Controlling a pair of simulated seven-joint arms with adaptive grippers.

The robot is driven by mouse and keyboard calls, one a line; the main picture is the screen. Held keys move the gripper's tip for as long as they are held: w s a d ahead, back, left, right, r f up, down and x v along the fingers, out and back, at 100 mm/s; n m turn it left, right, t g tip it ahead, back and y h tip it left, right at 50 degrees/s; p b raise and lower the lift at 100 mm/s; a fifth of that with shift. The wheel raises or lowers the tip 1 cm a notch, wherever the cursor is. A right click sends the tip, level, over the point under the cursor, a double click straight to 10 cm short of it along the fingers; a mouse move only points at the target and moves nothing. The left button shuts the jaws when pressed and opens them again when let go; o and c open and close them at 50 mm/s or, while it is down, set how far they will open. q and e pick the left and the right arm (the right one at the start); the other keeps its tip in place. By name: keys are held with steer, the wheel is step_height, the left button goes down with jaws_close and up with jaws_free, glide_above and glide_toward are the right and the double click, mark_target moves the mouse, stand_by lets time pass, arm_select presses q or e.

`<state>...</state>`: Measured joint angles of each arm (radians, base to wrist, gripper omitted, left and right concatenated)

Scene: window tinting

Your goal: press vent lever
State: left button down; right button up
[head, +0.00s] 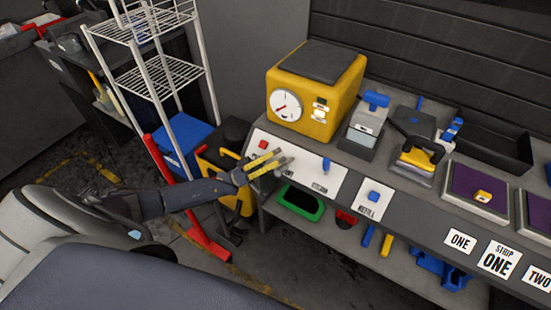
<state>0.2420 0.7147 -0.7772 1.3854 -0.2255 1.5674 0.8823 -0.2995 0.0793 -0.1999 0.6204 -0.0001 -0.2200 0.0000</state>
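A white control panel (300,166) on the bench front carries a red button (263,144) and a blue lever (326,164); its small labels are too small to read. A separate small white plate (367,209) to the right holds a blue knob (373,196). Which of the two blue controls is the vent lever, I cannot tell for sure. My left gripper (285,154) has yellow fingers spread apart with nothing between them. It is over the left part of the panel, just right of the red button and left of the blue lever; contact cannot be judged. My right gripper is out of view.
A yellow machine with a dial (312,95) stands on the bench behind the panel. Tools and purple pads (476,186) sit to the right. A lower shelf holds a green tray (300,203). A white wire rack (155,75) and red stand (177,190) are at left.

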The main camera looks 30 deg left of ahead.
arm_select(q)
steer(key=a+f, duration=0.4)
steer(key=a, duration=0.3)
steer(key=shift+s+a+f, duration=0.2)
steer(key=shift+s, duration=0.05)
stand_by(0.3)
stand_by(0.3)
